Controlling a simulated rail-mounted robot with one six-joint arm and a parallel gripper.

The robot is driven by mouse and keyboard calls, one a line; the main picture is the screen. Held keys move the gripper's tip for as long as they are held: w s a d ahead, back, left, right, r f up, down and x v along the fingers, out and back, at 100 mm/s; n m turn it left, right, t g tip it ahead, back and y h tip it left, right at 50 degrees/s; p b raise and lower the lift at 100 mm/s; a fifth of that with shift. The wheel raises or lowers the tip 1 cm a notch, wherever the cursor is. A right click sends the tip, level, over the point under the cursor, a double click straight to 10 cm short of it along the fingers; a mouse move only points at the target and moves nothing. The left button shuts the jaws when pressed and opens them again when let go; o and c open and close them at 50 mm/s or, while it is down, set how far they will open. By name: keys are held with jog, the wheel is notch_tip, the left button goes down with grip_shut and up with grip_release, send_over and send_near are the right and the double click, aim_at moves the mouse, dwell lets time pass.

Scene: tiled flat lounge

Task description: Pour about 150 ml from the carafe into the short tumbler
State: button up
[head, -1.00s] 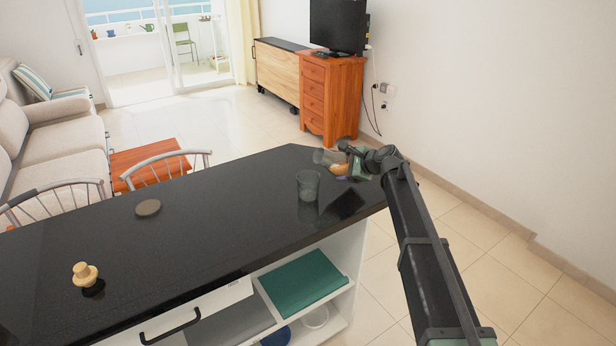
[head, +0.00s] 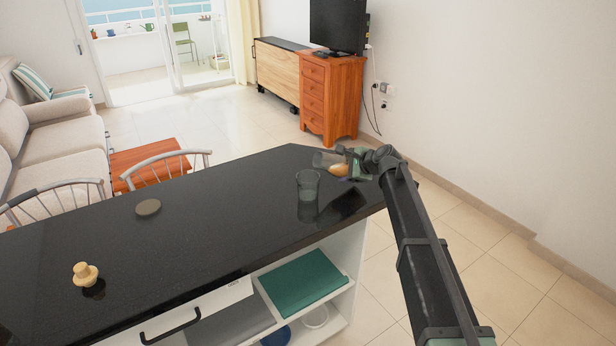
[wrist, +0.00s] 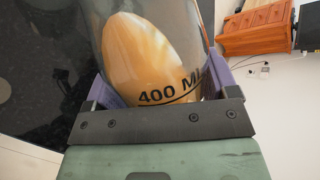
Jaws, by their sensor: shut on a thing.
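My gripper (head: 354,163) is shut on the carafe (head: 327,159), a clear vessel holding orange-tan liquid, above the right end of the black counter. The carafe is tilted far over, its mouth end to the left. In the wrist view the carafe (wrist: 150,50) lies between the purple fingers of my gripper (wrist: 155,92), with a "400 ML" mark showing. The liquid gathers along its lower side. The short tumbler (head: 308,185), clear greenish glass, stands upright on the counter just left of and nearer than the carafe. I see no liquid in it and no stream. The wrist view does not show the tumbler.
The black counter (head: 200,220) bears a round grey disc (head: 148,207) and a wooden knob-shaped stopper (head: 85,273) at left. Its middle is clear. Metal-backed chairs (head: 168,165) stand behind it. An orange wooden drawer unit (head: 330,98) stands farther back.

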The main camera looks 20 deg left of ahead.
aim_at(346, 157)
jog(key=shift+d+r+n+t+h+p, duration=0.1)
jog(key=shift+r+n+t+h+p, duration=0.3)
jog(key=shift+p, duration=0.3)
dwell(0.6)
jog(key=shift+s+a+r+n+h+p, duration=0.15)
jog(key=shift+a+r+n+h+p, duration=0.1)
jog(key=shift+r+p, duration=0.25)
jog(key=shift+s+a+r+n+h+p, duration=0.1)
jog(key=shift+r+n+h+p, duration=0.15)
jog(key=shift+r+p, duration=0.25)
dwell(0.4)
jog(key=shift+a+r+n+t+h+p, duration=0.1)
jog(key=shift+r+n+t+h+p, duration=0.3)
jog(key=shift+p, duration=0.3)
dwell(3.0)
